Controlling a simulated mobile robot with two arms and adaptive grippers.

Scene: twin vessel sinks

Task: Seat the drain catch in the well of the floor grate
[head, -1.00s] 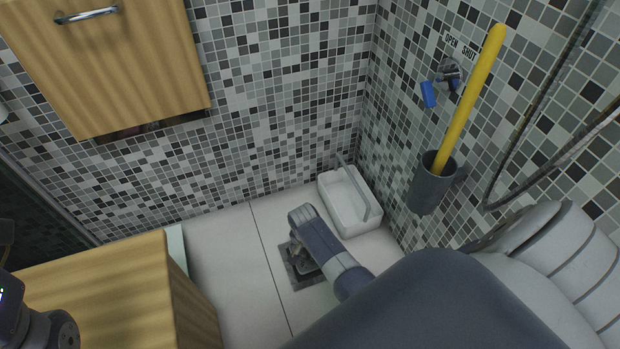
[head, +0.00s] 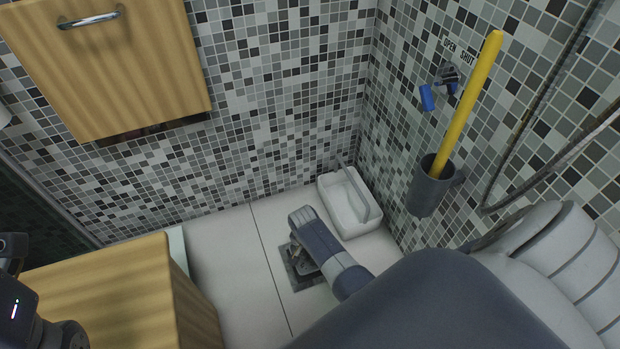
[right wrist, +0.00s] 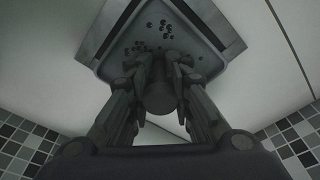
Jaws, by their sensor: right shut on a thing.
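The floor grate (head: 306,284) is a dark square frame in the pale floor, partly hidden under my right arm in the head view. Its metal rim also shows in the right wrist view (right wrist: 217,22). The drain catch (right wrist: 150,42) looks like a grey perforated tray with rounded corners, lying over the grate's frame. My right gripper (right wrist: 167,62) is shut on its dark middle part, fingers pointing down at the grate. Whether the catch is down in the well or above it I cannot tell. Part of my left arm and gripper (head: 14,246) shows at the left edge, its jaws unclear.
A white tray (head: 335,186) stands on the floor beside the grate, against the wall. A grey holder (head: 425,192) with a yellow handle (head: 470,100) and a blue-levered valve (head: 427,97) are on the right wall. A wooden cabinet (head: 100,290) stands left; open floor lies between.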

